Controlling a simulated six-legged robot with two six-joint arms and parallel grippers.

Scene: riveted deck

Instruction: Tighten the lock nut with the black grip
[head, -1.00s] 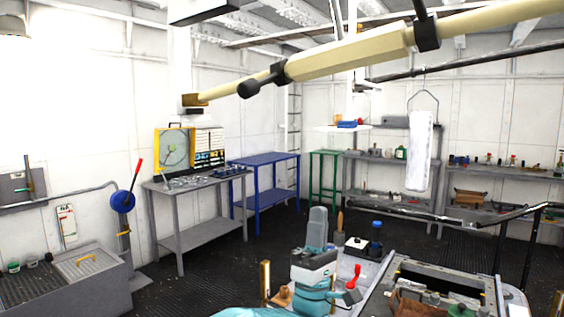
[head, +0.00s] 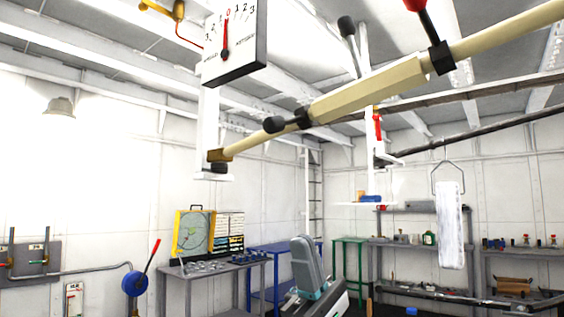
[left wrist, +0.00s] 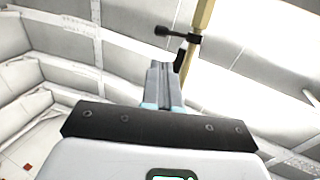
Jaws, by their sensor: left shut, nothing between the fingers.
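A long cream rod with a hexagonal middle (head: 368,88) slants across the upper head view. The lock nut with the black grip (head: 304,118) is a black collar near its lower left end, its grip (head: 275,124) pointing left. This nut also shows in the left wrist view (left wrist: 194,38), above and right of the fingers. A second black collar (head: 440,58) at right carries a red grip (head: 415,4). My left gripper (head: 302,243) is shut and empty, well below the rod; its fingers (left wrist: 163,68) point up toward it in the left wrist view. My right gripper is out of view.
A white dial (head: 235,42) hangs above the rod, its red pointer upright near 0. A black-knobbed lever (head: 347,27) stands up behind the hexagonal part. A white hanging sheet (head: 452,225) is at right. Benches stand along the walls behind.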

